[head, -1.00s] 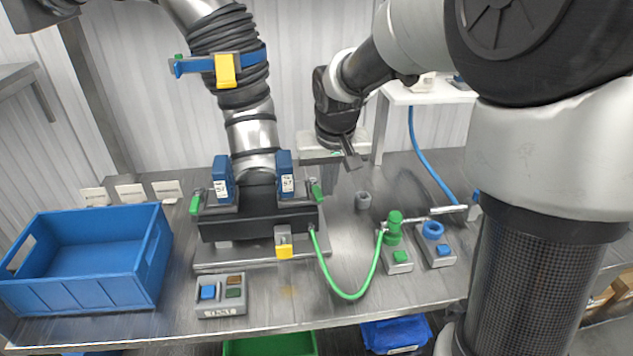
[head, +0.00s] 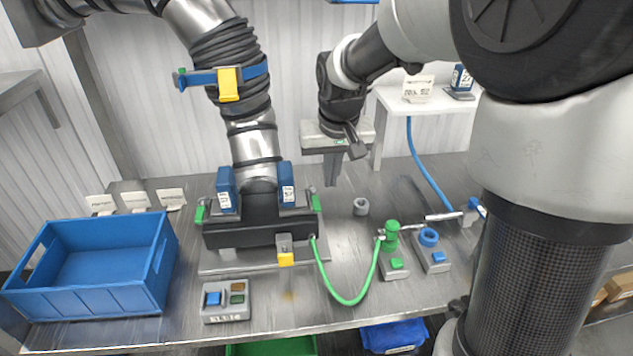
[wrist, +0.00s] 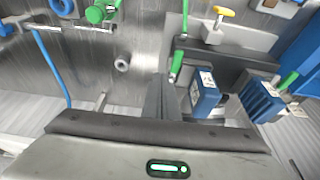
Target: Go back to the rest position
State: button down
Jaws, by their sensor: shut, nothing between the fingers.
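My gripper (head: 332,170) shows at the middle of the head view, above the back part of the metal table (head: 400,170). Its fingers point down, are closed together and hold nothing. In the wrist view the shut fingers (wrist: 165,98) show at the centre. The fingers are apart from the dispenser base (head: 262,229) to their left and from a small grey ring (head: 361,206) to their right.
A blue crate (head: 85,300) stands at the left. A green hose (head: 343,300) runs to a green-knobbed valve (head: 392,240), beside a blue-ringed one (head: 429,238). A white shelf (head: 395,100) stands behind right.

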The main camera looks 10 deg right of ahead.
jog(key=shift+d+r+p, duration=0.15)
jog(key=shift+r+p, duration=0.15)
jog(key=shift+r, duration=0.5)
jog(key=s+r+p, duration=0.2)
jog(key=s+r, duration=0.3)
jog(key=s, duration=0.3)
jog(key=s+d+r+t+p, duration=0.1)
jog(key=s+r+p, duration=0.1)
jog(key=s+r, duration=0.3)
jog(key=s+d+r+t+p, duration=0.1)
jog(key=s+r+p, duration=0.2)
jog(key=s, duration=0.7)
jog(key=shift+v, duration=1)
